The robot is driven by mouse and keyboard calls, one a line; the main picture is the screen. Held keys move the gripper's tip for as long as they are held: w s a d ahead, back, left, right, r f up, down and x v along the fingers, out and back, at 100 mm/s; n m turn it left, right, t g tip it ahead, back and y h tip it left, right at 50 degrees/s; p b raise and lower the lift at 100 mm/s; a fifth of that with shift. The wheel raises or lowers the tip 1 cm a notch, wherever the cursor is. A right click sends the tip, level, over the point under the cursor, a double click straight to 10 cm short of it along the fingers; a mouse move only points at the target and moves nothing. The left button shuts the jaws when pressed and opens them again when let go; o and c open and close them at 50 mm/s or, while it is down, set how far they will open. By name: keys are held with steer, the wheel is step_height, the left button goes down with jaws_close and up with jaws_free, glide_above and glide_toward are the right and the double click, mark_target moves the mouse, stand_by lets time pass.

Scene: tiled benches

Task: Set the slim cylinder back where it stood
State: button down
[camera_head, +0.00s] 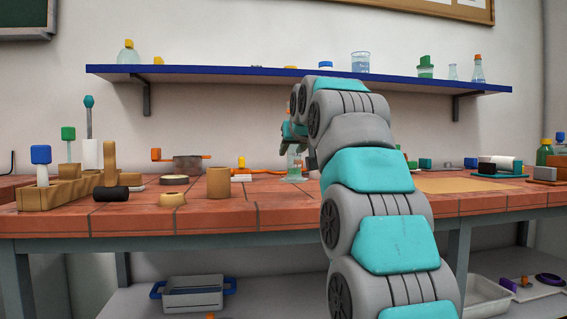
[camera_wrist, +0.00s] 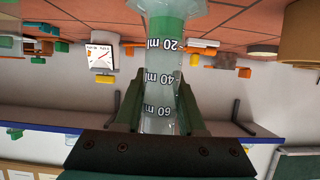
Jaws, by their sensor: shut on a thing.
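A slim clear measuring cylinder (camera_wrist: 160,75) with black volume marks and green liquid near its foot fills the middle of the wrist view, where the picture is upside down. My gripper (camera_wrist: 158,98) is shut on its upper part, one finger on each side. In the head view the cylinder (camera_head: 294,166) is small and partly hidden by my arm; it looks upright. My gripper (camera_head: 296,142) shows above it, mostly hidden. The foot is at or just above the tiled bench (camera_head: 275,213); I cannot tell whether it touches.
Left of the cylinder stand a tan cup (camera_head: 218,183), a pot (camera_head: 187,167) and a wooden rack (camera_head: 60,190) with stoppered tubes. A blue-edged shelf (camera_head: 220,72) with glassware hangs above. A tan mat (camera_head: 470,186) lies to the right. The bench front near the middle is clear.

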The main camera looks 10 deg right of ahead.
steer(key=shift+w+a+p, duration=0.25)
steer(key=shift+w, duration=0.65)
steer(key=shift+w+a+p, duration=0.2)
steer(key=shift+w+a, duration=0.05)
steer(key=shift+w, duration=0.6)
steer(key=shift+w+a+f+b, duration=0.1)
steer(key=shift+w+f+b, duration=0.15)
steer(key=shift+f, duration=0.6)
steer(key=shift+w+a+f+b, duration=0.1)
steer(key=shift+w+f, duration=0.15)
steer(key=shift+f, duration=0.55)
steer(key=shift+f, duration=0.1)
steer(key=c, duration=0.5)
jaws_free()
steer(key=shift+f, duration=0.1)
steer(key=shift+w+f+b, duration=0.1)
steer(key=shift+b, duration=0.2)
